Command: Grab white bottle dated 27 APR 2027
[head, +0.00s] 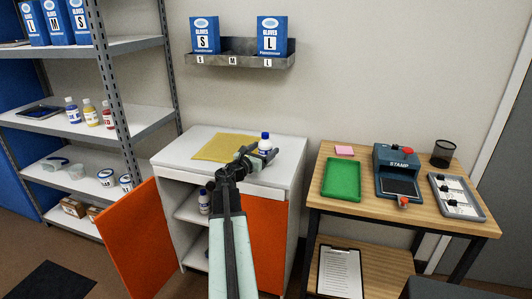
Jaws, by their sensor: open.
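A white bottle with a blue cap (265,144) stands upright on the white cabinet top (180,145). Its label is too small to read, so I cannot tell its date. My gripper (262,154) is open, right at this bottle's lower part. The jaws overlap the bottle in the picture; I cannot tell whether they touch it. Another white bottle (204,203) stands inside the cabinet on a shelf, behind the open orange door; its date is unreadable too.
A yellow mat or envelope (228,148) lies on the cabinet top beside the bottle. The open orange door (140,240) juts out at left. A wooden table (360,205) at right holds a green tray (342,180) and a stamp device (398,173). Shelves with several bottles stand at left.

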